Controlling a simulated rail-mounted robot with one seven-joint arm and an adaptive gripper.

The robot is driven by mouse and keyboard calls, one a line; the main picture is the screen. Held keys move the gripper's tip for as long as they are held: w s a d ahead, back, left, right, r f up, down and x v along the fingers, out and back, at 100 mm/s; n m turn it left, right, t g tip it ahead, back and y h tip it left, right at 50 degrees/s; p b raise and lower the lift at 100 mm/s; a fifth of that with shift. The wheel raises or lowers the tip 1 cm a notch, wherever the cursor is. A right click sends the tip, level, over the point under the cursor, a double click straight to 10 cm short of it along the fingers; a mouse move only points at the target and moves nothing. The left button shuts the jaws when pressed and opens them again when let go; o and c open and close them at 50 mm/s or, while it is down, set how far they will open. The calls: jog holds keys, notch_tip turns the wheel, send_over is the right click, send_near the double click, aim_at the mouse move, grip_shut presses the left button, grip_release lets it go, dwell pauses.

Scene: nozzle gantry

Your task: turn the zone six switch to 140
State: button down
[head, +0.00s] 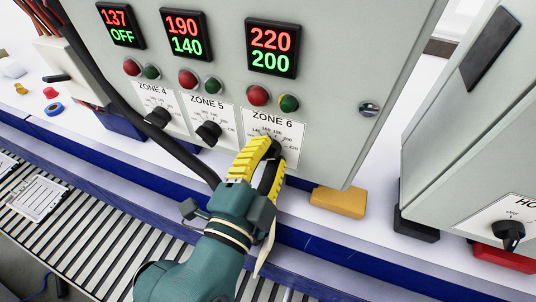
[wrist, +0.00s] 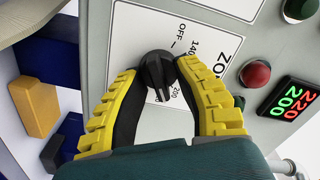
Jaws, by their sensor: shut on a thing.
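The zone six switch is a black rotary knob (wrist: 158,68) on a white dial plate (head: 285,131). My gripper (wrist: 158,72) has its yellow-backed fingers closed on either side of the knob. In the wrist view the knob's ridge points down, near the 200 mark, and 140 and OFF are printed above it. In the head view my gripper (head: 267,147) covers part of the dial. The zone six display (head: 271,48) reads 220 in red over 200 in green; it also shows in the wrist view (wrist: 291,98).
The zone five knob (head: 208,132) and zone four knob (head: 158,117) sit to the left. A red lamp (head: 258,95) and a green lamp (head: 288,103) are above the dial. A yellow block (head: 337,202) lies below right. A second cabinet (head: 470,120) stands at right.

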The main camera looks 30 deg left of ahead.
jog(key=n, duration=0.5)
jog(key=shift+n, duration=0.3)
jog(key=n, duration=0.5)
jog(key=shift+a, duration=0.15)
jog(key=n+p, duration=0.2)
jog(key=n, duration=0.4)
jog(key=shift+a, duration=0.1)
jog(key=shift+n+p, duration=1)
jog(key=shift+n, duration=1.1)
jog(key=shift+f, duration=0.1)
jog(key=c, duration=0.7)
grip_release()
jog(key=shift+o, duration=0.2)
